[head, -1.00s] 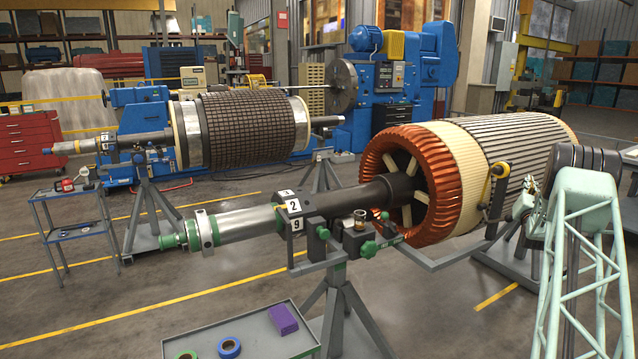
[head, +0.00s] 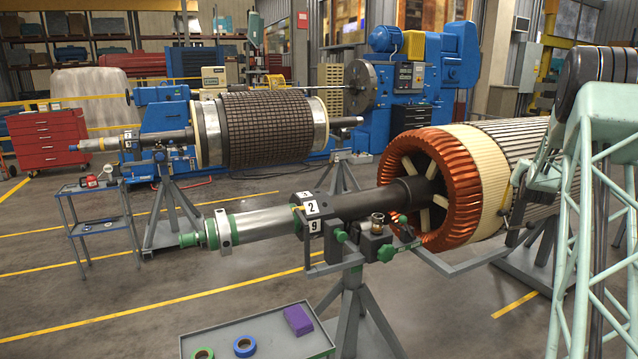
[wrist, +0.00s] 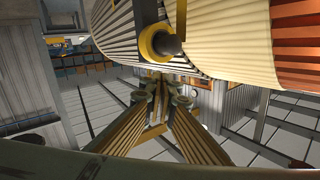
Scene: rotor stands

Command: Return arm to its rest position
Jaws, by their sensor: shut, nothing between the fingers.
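My gripper (wrist: 156,98) shows in the wrist view, its two ribbed fingers closing together at the middle, with nothing held between them. Above it in that view is a yellow ring with a dark round pin (wrist: 161,42), on the side of the large rotor. A gap between fingertips and pin is hard to judge. In the head view my pale green lattice arm stands at the right edge, in front of the large rotor's right side; the gripper's tips cannot be made out there. The large rotor (head: 462,178) has copper end windings and a cream band.
The rotor's shaft rests on a grey stand (head: 352,305) with green knobs. A grey tray table (head: 270,340) with tape rolls and a purple block stands in front. A second rotor (head: 265,130), a blue lathe (head: 420,70) and a small cart (head: 95,188) are further back. Floor between is open.

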